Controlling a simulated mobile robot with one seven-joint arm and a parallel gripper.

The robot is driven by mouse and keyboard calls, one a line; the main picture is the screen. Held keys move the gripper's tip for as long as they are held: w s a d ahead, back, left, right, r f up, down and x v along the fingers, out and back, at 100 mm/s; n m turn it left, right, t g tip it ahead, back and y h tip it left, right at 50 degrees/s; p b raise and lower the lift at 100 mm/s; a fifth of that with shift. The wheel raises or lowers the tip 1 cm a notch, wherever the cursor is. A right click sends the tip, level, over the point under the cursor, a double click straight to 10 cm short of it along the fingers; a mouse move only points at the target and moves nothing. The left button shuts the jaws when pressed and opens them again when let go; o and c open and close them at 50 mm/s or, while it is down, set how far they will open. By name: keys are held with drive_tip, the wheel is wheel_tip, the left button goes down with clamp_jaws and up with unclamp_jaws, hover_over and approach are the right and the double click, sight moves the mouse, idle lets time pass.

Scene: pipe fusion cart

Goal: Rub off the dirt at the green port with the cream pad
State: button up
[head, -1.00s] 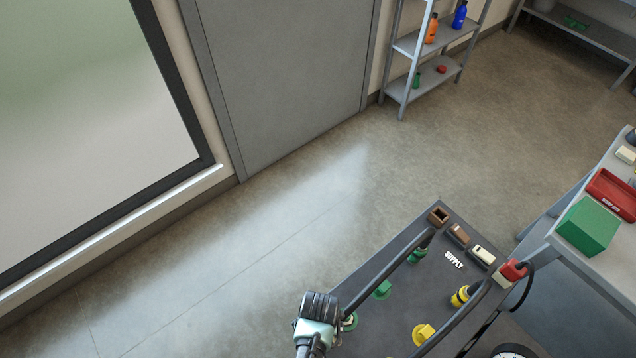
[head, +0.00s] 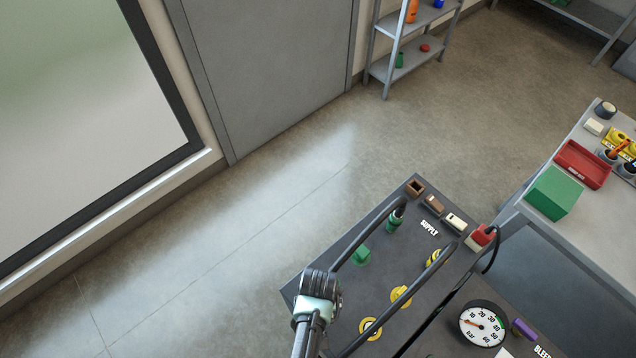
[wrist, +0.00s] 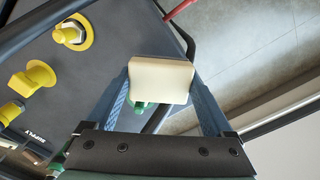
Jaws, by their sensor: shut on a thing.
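My gripper (wrist: 160,78) is shut on the cream pad (wrist: 162,82), whose broad pale face fills the space between the blue fingers in the wrist view. I see no dirt, and cannot tell whether the pad touches the panel.
The dark cart panel (head: 330,257) carries a yellow handle (head: 400,297), a yellow port (head: 369,328), a plugged green hose end (head: 394,222) and a gauge (head: 484,324). Black hoses and rails cross above it. A bench with a green box (head: 553,193) stands right. Floor left is clear.

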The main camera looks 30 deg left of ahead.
drive_tip(key=shift+r+p, duration=1.35)
drive_tip(key=shift+r, duration=0.55)
drive_tip(key=shift+w+d, duration=0.1)
